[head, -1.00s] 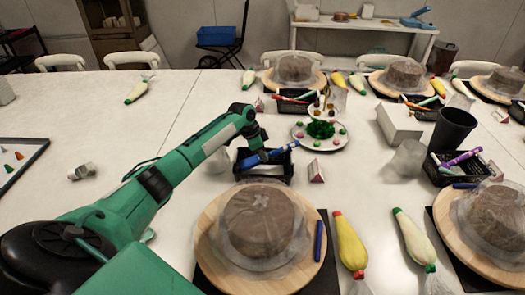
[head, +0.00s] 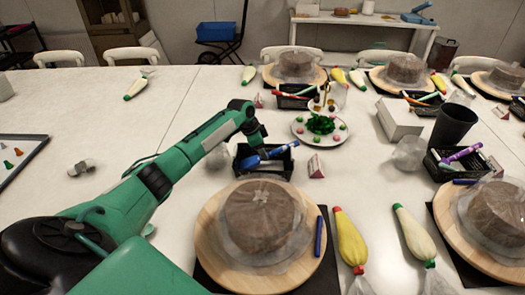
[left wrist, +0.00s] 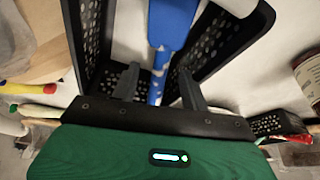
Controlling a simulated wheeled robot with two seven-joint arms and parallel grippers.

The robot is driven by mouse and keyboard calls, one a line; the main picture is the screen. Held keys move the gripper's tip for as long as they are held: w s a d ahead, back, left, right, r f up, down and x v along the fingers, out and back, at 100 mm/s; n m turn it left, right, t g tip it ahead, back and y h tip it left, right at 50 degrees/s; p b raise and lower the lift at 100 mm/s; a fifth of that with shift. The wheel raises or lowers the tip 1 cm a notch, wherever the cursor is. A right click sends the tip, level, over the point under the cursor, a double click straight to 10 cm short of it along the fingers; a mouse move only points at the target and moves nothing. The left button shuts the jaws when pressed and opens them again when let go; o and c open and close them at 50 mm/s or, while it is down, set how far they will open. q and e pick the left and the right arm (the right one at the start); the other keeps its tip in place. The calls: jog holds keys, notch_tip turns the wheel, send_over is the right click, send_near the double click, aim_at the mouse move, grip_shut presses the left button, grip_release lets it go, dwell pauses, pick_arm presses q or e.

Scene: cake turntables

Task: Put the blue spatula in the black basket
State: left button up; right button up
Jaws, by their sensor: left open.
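The blue spatula (head: 277,151) lies at a slant in the black basket (head: 264,175) in the middle of the head view, with one end at the basket's right rim. In the left wrist view the spatula (left wrist: 170,22) runs between the basket's perforated walls (left wrist: 237,38). My left gripper (head: 254,147) is over the basket. Its two fingers (left wrist: 157,88) are apart, one on each side of the spatula, and I see no clear grip on it. The spatula's lower part is partly hidden by the gripper. My right gripper is not in view.
A wrapped cake on a wooden turntable (head: 213,258) stands in front of the basket. A plate of coloured balls (head: 300,133) and a small red-and-white card (head: 315,168) are close to its right. Piping bags (head: 349,240) lie farther right. The table left of my arm is mostly clear.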

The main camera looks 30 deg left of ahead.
pick_arm(q)
jog(key=b+v, duration=0.1)
jog(key=v, duration=1.2)
jog(key=shift+r, duration=0.25)
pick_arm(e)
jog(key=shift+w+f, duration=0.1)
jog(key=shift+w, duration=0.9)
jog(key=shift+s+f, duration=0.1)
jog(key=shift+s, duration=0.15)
